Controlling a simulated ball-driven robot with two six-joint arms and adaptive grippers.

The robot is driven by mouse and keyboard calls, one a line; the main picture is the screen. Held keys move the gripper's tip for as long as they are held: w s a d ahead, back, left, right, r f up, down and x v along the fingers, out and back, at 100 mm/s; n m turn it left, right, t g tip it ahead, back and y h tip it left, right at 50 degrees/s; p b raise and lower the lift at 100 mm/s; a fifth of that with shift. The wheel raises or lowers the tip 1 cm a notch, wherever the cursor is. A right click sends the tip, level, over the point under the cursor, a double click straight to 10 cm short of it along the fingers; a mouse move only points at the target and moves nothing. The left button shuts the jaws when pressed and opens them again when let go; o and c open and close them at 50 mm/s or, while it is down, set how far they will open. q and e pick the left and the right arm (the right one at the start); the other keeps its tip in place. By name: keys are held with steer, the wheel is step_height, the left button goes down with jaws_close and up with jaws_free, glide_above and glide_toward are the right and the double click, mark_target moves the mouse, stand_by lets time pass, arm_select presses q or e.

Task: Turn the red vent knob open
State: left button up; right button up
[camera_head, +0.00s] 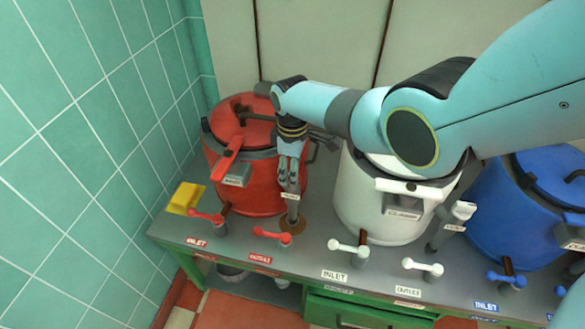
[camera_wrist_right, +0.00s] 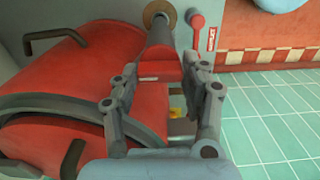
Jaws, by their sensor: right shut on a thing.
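The red kettle (camera_head: 262,180) stands at the left end of the bench. My right gripper (camera_head: 289,186) reaches down at its right front, over a grey pipe that rises from a brass flange (camera_head: 293,222). In the right wrist view, the fingers of my right gripper (camera_wrist_right: 166,72) stand on both sides of the red vent knob (camera_wrist_right: 168,64) and are shut on it. In the head view the fingers hide the knob. My left gripper is not in view.
A white kettle (camera_head: 375,208) stands close on the right, partly behind my right arm, and a blue kettle (camera_head: 510,215) is beyond it. Red inlet (camera_head: 208,216) and outlet (camera_head: 272,235) handles stick up at the bench front.

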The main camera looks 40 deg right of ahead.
steer(key=shift+n, duration=0.3)
steer(key=o, duration=1.2)
steer(key=shift+w, duration=0.1)
steer(key=shift+c, duration=0.2)
steer(key=shift+r, duration=0.1)
step_height(320, 180, up, 12)
